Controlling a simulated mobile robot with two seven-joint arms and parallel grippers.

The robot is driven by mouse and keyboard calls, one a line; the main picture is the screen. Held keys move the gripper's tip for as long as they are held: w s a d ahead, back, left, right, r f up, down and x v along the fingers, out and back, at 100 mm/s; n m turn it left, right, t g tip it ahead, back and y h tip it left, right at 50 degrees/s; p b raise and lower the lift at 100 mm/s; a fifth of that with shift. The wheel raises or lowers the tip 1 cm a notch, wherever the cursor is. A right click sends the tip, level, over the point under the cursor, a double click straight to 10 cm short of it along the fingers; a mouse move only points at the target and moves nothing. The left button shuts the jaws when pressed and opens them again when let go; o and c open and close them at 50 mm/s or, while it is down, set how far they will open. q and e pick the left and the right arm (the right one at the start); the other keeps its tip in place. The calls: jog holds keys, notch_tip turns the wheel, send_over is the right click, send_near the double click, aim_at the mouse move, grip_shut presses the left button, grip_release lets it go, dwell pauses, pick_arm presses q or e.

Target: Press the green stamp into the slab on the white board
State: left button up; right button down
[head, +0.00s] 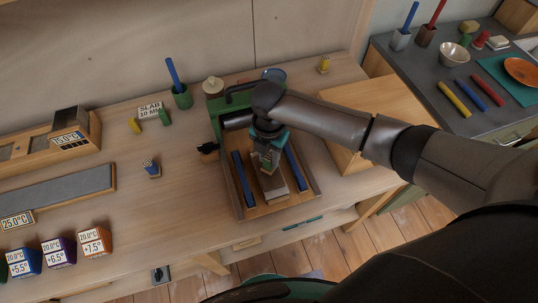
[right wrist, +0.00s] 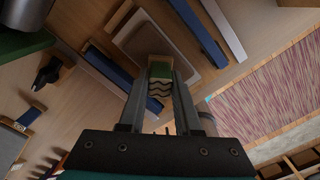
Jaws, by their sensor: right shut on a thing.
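My right gripper (head: 267,160) is shut on the green stamp (right wrist: 160,70), a small block with a green part and a face with black wavy lines. In the head view the gripper hides most of the stamp. The slab (right wrist: 140,37) is a flat tan-brown piece on the white board (right wrist: 118,42), whose pale rim shows around it. In the head view the slab (head: 271,184) and board (head: 277,198) lie between two blue rails. The stamp is over the slab's near end in the wrist view; I cannot tell whether they touch. My left gripper is not in view.
Blue rails (head: 243,180) (head: 296,168) flank the board on a wooden tray. A dark roller (head: 237,120) in a green frame stands behind. A blue-topped block (head: 151,167) stands left. A raised wooden box (head: 350,150) lies right.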

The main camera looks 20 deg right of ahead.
jog(key=shift+f+b, duration=0.35)
jog(key=shift+f, duration=0.2)
dwell(0.4)
jog(key=shift+s+f, duration=0.1)
jog(key=shift+f, duration=0.05)
dwell(1.4)
jog(key=shift+p, duration=0.3)
notch_tip(320, 180, up, 7)
jog(key=p, duration=0.7)
jog(key=shift+p, duration=0.35)
